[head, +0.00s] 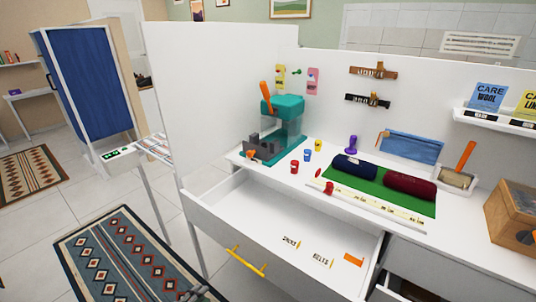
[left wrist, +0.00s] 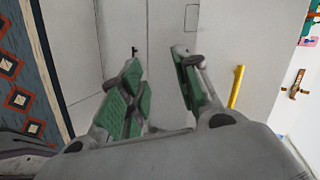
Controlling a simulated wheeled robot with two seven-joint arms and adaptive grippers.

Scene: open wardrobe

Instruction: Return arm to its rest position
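My left gripper (left wrist: 157,62) shows in the left wrist view with its two green-padded fingers spread apart and nothing between them. In that view it is in front of a plain white panel, with the yellow drawer handle (left wrist: 236,87) to its right and apart from it. In the head view only a small grey part of my left arm or gripper shows at the bottom edge, left of the open drawer (head: 215,205). My right gripper is in neither view.
The drawer with its yellow handle (head: 247,262) sticks out from the white counter. The counter holds a teal press (head: 288,122), a green mat (head: 400,206) with rolled cloths and a wooden box (head: 510,215). A patterned rug (head: 130,262) lies on open floor at the left.

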